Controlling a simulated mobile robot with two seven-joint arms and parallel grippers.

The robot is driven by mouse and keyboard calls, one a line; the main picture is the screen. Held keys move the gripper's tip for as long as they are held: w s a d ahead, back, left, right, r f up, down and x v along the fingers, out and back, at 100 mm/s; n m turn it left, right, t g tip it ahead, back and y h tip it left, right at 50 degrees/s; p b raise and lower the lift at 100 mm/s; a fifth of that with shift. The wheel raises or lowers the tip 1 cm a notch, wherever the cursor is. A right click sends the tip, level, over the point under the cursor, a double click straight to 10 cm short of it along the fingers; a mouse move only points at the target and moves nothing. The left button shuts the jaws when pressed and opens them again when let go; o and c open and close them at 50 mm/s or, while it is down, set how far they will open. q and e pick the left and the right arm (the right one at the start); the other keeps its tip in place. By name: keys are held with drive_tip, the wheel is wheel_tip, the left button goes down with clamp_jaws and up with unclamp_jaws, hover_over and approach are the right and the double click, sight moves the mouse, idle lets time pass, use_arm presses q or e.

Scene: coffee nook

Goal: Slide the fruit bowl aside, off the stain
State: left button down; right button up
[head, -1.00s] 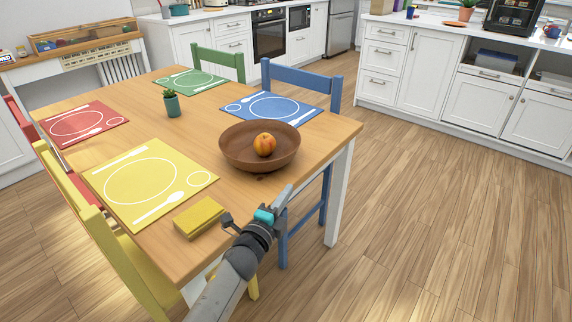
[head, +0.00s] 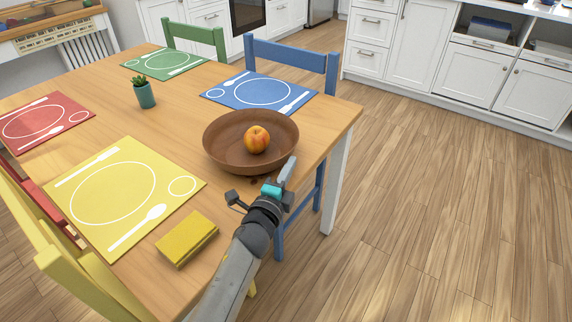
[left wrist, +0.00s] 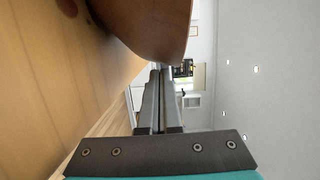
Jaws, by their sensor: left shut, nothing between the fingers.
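The brown fruit bowl (head: 222,146) stands upright near the table's right corner with an orange-red fruit (head: 257,139) in it. A small dark stain (head: 253,181) shows on the wood by the bowl's near edge; how far it reaches under the bowl is hidden. My left gripper (head: 289,167) is shut and empty, its fingers by the near right side of the bowl. In the left wrist view the shut fingers (left wrist: 161,78) point past the bowl's wall (left wrist: 150,22), very close to it; I cannot tell whether they touch. My right gripper is out of view.
On the wooden table (head: 190,92) lie yellow (head: 150,165), blue (head: 228,93), red and green placemats. A yellow sponge-like block (head: 187,238) lies near the front edge, a potted plant (head: 144,95) further back. The blue chair (head: 290,60) stands at the right edge.

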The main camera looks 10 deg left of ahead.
sight(271, 166)
use_arm(q)
drive_tip(key=shift+a, duration=0.2)
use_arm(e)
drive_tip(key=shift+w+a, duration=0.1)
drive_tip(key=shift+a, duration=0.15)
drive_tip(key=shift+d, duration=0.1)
use_arm(q)
drive_tip(key=a, duration=0.1)
drive_tip(key=w+a, duration=0.1)
drive_tip(key=a, duration=0.1)
drive_tip(key=shift+w+a, duration=0.25)
drive_tip(key=shift+a, duration=0.2)
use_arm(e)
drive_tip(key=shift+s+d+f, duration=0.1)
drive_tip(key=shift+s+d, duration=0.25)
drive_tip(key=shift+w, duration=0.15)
